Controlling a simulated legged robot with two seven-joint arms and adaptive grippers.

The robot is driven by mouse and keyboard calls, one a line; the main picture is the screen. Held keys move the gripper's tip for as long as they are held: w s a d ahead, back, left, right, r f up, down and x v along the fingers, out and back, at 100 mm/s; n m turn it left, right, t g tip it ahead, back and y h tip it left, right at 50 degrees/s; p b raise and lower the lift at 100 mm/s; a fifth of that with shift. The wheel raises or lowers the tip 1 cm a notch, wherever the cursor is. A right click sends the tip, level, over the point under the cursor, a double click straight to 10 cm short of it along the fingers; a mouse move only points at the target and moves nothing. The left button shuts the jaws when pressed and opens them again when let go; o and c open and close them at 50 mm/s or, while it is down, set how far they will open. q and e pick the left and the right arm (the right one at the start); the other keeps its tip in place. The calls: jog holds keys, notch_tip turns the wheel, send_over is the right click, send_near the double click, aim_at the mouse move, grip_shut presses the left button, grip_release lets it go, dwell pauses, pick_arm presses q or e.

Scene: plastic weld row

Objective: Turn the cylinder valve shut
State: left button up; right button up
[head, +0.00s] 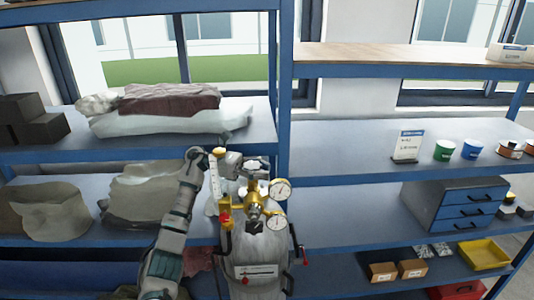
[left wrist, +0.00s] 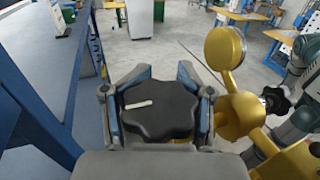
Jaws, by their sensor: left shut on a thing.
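The grey gas cylinder (head: 262,247) stands upright in front of the shelves, with a brass valve and regulator (head: 254,196) on top. Two white-faced gauges (head: 281,189) sit at its right. My left gripper (head: 254,170) is above the valve, with the arm coming up from the lower left. In the left wrist view my left gripper (left wrist: 160,108) has its fingers closed on both sides of the black lobed handwheel (left wrist: 158,112), which bears a pale bar mark. The handwheel is mostly hidden in the head view.
Blue shelves (head: 385,178) stand close behind the cylinder, with a blue drawer cabinet (head: 465,208) and a yellow tray (head: 484,254) at right. A brass gauge body (left wrist: 226,48) is close beside my left gripper.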

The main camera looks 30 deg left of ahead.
pick_arm(q)
jog(key=shift+s+a+r+m+g+p, duration=0.2)
jog(key=shift+r+m+g+p, duration=0.25)
jog(key=shift+m+g+p, duration=0.5)
jog(key=shift+o, duration=0.2)
jog(key=shift+s+f+m+g+p, duration=0.2)
jog(key=shift+m+g+p, duration=0.25)
jog(key=shift+g, duration=0.7)
pick_arm(e)
jog(key=shift+r, duration=2)
pick_arm(q)
jog(key=shift+f+g, duration=0.2)
jog(key=shift+g, duration=0.1)
jog(key=o, duration=1)
jog(key=shift+a, duration=0.15)
jog(key=shift+a+f, duration=0.15)
jog(key=shift+a, duration=0.25)
pick_arm(e)
jog(key=shift+a+r, duration=0.2)
